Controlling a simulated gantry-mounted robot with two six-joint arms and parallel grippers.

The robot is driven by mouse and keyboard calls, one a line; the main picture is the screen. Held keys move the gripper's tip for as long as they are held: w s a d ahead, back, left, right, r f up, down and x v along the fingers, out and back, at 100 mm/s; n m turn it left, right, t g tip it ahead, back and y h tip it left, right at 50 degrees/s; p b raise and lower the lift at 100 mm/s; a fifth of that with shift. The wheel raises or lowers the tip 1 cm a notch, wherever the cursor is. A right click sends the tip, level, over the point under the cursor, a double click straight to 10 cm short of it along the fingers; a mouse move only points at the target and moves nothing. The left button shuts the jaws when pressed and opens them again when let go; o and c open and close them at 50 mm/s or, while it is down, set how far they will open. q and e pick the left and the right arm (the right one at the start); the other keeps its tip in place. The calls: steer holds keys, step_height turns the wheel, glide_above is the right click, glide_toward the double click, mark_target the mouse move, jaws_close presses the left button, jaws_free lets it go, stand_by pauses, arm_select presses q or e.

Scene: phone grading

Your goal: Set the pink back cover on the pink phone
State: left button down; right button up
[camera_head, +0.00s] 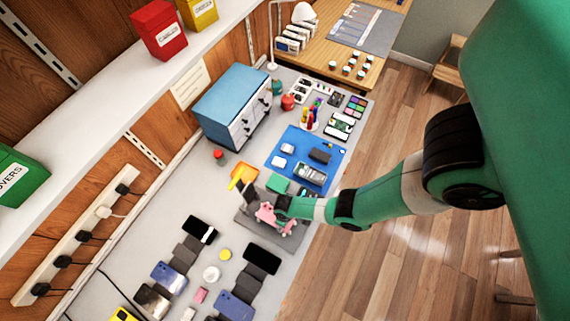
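My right arm comes in from the right, and its gripper (268,208) is over a grey mat (244,222) in the middle of the bench. Pink surfaces (266,215) show at and below the gripper. A second pink patch (289,227) shows just right of them. I cannot tell which pink part is the back cover and which is the phone, as the arm hides much of both. Whether the fingers are shut on anything is too small to tell. My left gripper is not in view.
An orange tray (250,170) lies just behind the mat. A blue mat (285,143) with devices is farther back, near a blue-topped drawer cabinet (230,92). Several phones on dark stands, including one phone (262,260), fill the front. Bare bench shows at left.

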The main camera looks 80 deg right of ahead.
steer(key=o, duration=1.1)
steer(key=shift+c, duration=0.2)
steer(key=shift+r, duration=0.15)
steer(key=shift+r+p, duration=0.45)
steer(key=shift+p, duration=0.2)
step_height(320, 180, up, 7)
steer(key=p, duration=0.7)
